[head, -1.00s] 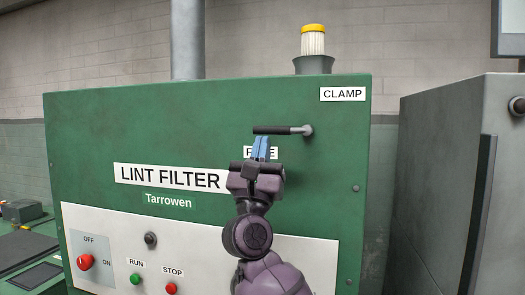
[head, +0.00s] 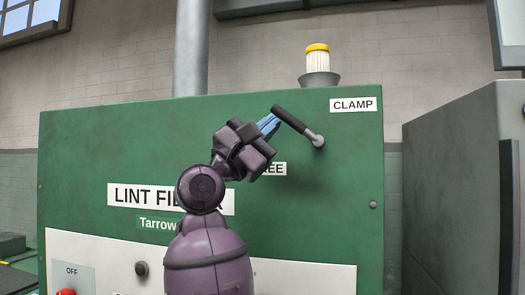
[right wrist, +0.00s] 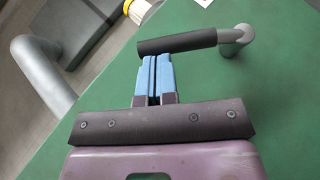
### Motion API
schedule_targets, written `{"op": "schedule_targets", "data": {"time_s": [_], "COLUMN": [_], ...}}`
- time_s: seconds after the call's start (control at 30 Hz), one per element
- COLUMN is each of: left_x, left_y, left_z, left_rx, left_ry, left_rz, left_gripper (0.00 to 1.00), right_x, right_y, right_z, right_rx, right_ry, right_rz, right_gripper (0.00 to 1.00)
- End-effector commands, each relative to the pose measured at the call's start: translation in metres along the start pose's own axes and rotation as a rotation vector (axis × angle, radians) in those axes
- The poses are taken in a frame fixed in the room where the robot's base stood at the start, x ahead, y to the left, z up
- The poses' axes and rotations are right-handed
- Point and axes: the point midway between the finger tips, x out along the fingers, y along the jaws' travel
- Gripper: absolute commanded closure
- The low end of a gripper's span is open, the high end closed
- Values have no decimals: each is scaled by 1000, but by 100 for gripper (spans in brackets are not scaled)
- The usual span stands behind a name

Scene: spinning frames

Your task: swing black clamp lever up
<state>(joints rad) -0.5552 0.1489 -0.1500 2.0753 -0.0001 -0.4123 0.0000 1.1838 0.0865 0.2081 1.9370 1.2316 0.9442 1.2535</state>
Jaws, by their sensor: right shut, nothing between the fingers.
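The black clamp lever (head: 290,119) is on the green panel of the lint filter machine (head: 80,150). Its grey pivot (head: 318,140) is at the right end, and the black grip slants up to the left. My right gripper (head: 270,123) has blue fingers, shut together and empty, with the tips at or just under the grip near its free end. In the right wrist view the fingers (right wrist: 154,78) are side by side below the black grip (right wrist: 177,42); whether they touch it I cannot tell. My left gripper is not in view.
The CLAMP label (head: 354,105) is above and right of the lever. A second label (head: 278,169), partly hidden by my gripper, is below it. A yellow-capped filter (head: 317,60) stands on top. A grey cabinet (head: 450,190) is at right.

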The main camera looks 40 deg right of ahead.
Motion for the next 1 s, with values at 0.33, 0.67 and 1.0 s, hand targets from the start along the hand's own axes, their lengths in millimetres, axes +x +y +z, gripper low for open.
{"op": "schedule_targets", "data": {"time_s": [0.33,0.67,1.0], "left_x": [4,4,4], "left_y": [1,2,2], "left_z": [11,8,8], "left_rx": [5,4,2], "left_ry": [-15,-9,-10], "left_rz": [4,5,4], "left_gripper": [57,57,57], "right_x": [23,46,61], "right_y": [8,6,0], "right_z": [15,31,40], "right_rx": [178,346,439], "right_ry": [1,-1,-1], "right_rz": [-268,-518,-658], "right_gripper": [100,100,100]}}
